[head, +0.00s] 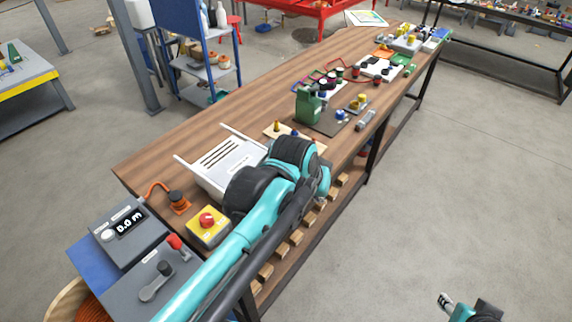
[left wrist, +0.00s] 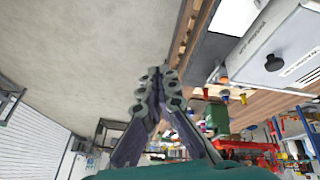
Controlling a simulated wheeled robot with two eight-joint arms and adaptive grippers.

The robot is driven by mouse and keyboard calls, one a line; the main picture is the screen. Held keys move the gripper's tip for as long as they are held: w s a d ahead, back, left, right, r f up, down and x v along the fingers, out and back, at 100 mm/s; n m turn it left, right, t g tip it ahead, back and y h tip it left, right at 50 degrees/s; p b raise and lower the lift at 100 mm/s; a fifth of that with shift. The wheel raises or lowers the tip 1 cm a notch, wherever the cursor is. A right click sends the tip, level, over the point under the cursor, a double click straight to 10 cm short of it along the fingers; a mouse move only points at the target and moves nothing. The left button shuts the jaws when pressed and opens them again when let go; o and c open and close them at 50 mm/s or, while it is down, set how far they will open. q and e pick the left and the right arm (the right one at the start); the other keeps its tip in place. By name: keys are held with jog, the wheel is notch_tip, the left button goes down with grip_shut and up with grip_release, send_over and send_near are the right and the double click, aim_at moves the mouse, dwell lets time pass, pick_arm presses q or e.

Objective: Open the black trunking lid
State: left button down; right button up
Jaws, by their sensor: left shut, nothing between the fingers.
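A pale box (head: 228,162) with dark slots and a label stands on the bench in the head view, partly behind my left arm. In the left wrist view a white box (left wrist: 250,45) at upper right has a black knob (left wrist: 274,62) and a label. I cannot make out a black trunking lid for certain. My left gripper (head: 321,202) is over the bench's front edge, mostly hidden by its own wrist. Its fingers (left wrist: 160,88) are shut, empty and apart from the white box. My right gripper (head: 446,301) is low at the right, over the floor, its fingers unclear.
Wooden blocks (head: 282,249) line the front edge. A green block (head: 308,104) and several small parts stand farther along. The floor at right is clear.

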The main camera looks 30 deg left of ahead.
pick_arm(q)
jog(key=w+a+n+g+h, duration=0.2)
jog(key=w+a+n, duration=0.3)
jog(key=w, duration=0.4)
jog(key=w+a+n+g+h, duration=0.1)
jog(key=w+a+n+g, duration=0.15)
jog(key=w+a, duration=0.6)
jog(key=w+a+f+n+g+h, duration=0.2)
jog(key=w+a+f+n+h, duration=0.3)
jog(key=a+f, duration=0.7)
jog(key=shift+n+t+y, duration=0.25)
jog(key=shift+n+y, duration=0.25)
jog(key=shift+n, duration=0.15)
jog(key=b+x, duration=0.3)
jog(key=x, duration=0.7)
jog(key=shift+w+d+r+b, duration=0.1)
jog(key=shift+w+r+b, duration=0.05)
jog(key=shift+b, duration=0.2)
pick_arm(e)
jog(key=f, duration=0.3)
jog(key=shift+w+d+f, duration=0.15)
jog(key=shift+w+f, duration=0.05)
jog(key=shift+f, duration=0.2)
pick_arm(q)
jog(key=shift+r, duration=0.15)
pick_arm(e)
jog(key=shift+r, duration=0.15)
